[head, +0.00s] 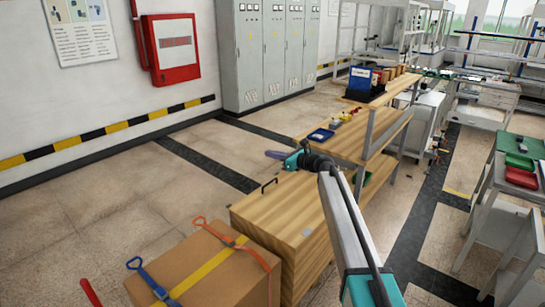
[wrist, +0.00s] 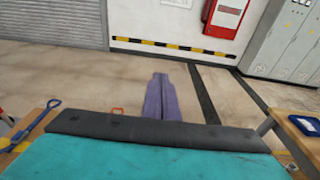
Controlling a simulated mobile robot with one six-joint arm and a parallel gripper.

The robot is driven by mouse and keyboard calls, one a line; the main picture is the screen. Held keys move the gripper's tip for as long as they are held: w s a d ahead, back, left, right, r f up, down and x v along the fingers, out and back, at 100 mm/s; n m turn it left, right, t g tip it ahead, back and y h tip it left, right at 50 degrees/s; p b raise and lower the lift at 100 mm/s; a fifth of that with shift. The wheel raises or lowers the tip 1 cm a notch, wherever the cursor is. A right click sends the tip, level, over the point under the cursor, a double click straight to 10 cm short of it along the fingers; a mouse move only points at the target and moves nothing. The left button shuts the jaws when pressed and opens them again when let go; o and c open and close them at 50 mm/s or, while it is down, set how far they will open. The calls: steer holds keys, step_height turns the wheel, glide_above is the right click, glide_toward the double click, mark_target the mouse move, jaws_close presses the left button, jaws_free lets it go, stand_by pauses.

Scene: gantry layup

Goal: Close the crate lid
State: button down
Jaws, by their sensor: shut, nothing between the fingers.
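The wooden crate (head: 300,262) stands in the lower middle of the head view. Its lid (head: 275,215) lies flat across the top, with no gap that I can make out. A black handle (head: 268,185) sits at the lid's far left edge. My gripper (head: 276,154) is above and beyond the far side of the crate, apart from the lid. Its purple fingers are together and empty in the wrist view (wrist: 160,97), over bare floor. My arm hides part of the crate's right side.
A cardboard box (head: 200,265) with blue and orange strap handles stands left of the crate. Beyond the crate is a wooden bench (head: 335,150) with a blue tray (head: 321,135); the tray also shows in the wrist view (wrist: 305,125). Floor to the left is clear.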

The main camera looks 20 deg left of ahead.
step_height(320, 180, up, 12)
steer(key=p, duration=0.1)
steer(key=shift+r, duration=0.25)
stand_by(0.5)
steer(key=shift+s+f, duration=0.1)
stand_by(0.7)
